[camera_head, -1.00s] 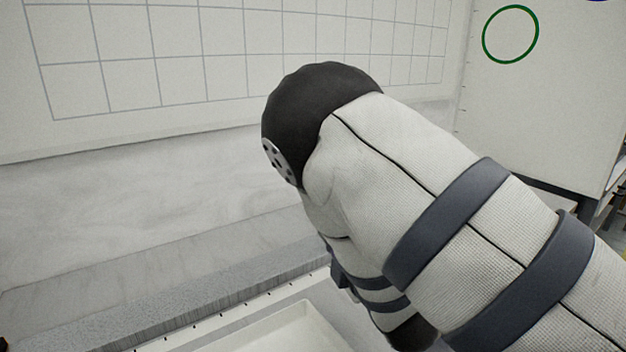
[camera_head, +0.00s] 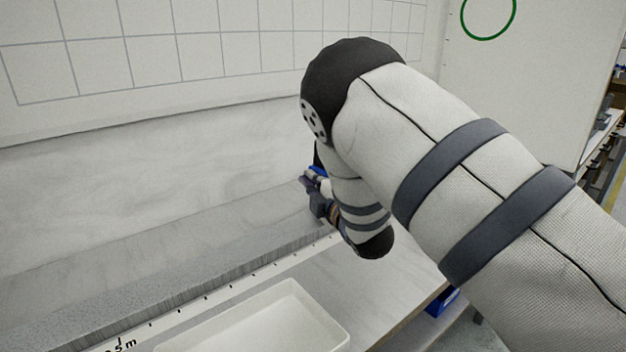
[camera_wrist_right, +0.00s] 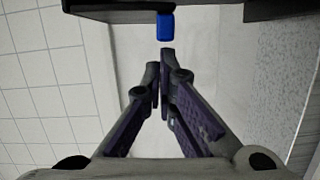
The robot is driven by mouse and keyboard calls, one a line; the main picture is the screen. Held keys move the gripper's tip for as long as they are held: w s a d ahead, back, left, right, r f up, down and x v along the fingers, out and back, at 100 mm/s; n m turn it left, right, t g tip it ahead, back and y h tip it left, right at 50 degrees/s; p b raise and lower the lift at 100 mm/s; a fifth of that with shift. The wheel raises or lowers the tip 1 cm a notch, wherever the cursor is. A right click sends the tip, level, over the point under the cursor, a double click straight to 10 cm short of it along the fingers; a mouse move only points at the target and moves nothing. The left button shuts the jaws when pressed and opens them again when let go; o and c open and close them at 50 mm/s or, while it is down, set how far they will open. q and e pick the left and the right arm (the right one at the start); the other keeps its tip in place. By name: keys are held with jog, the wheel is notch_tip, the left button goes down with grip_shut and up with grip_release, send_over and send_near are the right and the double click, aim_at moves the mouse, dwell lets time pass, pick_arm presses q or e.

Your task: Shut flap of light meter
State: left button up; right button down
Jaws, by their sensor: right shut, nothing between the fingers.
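My right gripper (camera_wrist_right: 160,68) is shut and empty; its dark purple fingers meet near the middle of the right wrist view. A small blue piece (camera_wrist_right: 166,27) shows just beyond the fingertips, in front of a dark body (camera_wrist_right: 125,6) at the top edge. These may be parts of the light meter, but I cannot tell which is the flap. In the head view the right gripper (camera_head: 314,198) is mostly hidden behind my right arm, with a bit of blue (camera_head: 318,171) beside it. Contact with the blue piece is unclear. My left gripper is out of view.
A white tray (camera_head: 338,330) lies on the bench at the bottom. A grey stone ledge (camera_head: 200,254) runs behind it, below a pale wall with a grid (camera_head: 190,58). A blue item (camera_head: 441,303) sits by the bench's right edge. My right arm covers much of the view.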

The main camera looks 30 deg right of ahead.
jog(key=shift+d+f+n, duration=0.45)
jog(key=shift+d+n, duration=0.05)
jog(key=shift+d, duration=0.2)
